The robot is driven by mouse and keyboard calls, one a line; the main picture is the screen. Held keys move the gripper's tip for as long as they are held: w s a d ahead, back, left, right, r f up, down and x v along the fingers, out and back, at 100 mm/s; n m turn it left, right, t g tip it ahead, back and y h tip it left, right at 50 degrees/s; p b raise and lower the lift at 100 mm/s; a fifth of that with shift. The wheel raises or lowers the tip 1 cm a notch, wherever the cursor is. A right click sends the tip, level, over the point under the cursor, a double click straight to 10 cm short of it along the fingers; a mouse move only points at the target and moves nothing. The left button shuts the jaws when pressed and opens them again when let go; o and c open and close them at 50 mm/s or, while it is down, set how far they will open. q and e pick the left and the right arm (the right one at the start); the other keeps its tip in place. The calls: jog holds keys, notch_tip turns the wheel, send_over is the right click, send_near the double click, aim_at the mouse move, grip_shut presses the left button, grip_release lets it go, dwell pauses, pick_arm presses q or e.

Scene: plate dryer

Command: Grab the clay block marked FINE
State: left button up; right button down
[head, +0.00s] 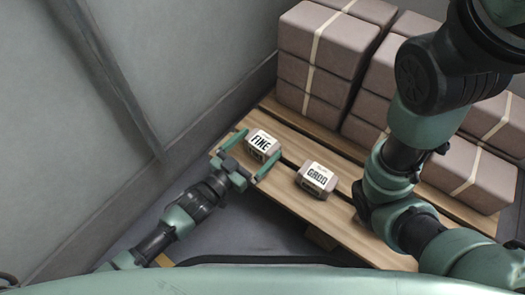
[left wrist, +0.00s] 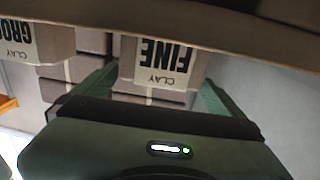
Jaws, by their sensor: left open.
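The clay block marked FINE (head: 263,144) is a small brownish block with a white label, sitting on the wooden pallet's left end. My left gripper (head: 261,144) is open, its two green fingers on either side of this block. The left wrist view shows the FINE block (left wrist: 160,62) upside down between the fingers, with its label facing the camera. I cannot tell whether the fingers touch it. A similar block whose label seems to read GROG (head: 316,180) sits to the right, outside the fingers; part of it shows in the left wrist view (left wrist: 30,42). My right gripper is out of view.
The wooden pallet (head: 345,222) bears stacks of large strapped brown blocks (head: 322,48) behind the small blocks. A grey wall (head: 150,80) stands close on the left. My right arm hangs over the pallet's right part.

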pick_arm(q)
jog(key=shift+b+x, duration=0.55)
jog(key=shift+x, duration=0.6)
jog(key=shift+w+d, duration=0.1)
jog(key=shift+w, duration=0.05)
jog(key=c, duration=1.8)
jog(key=shift+r, duration=0.1)
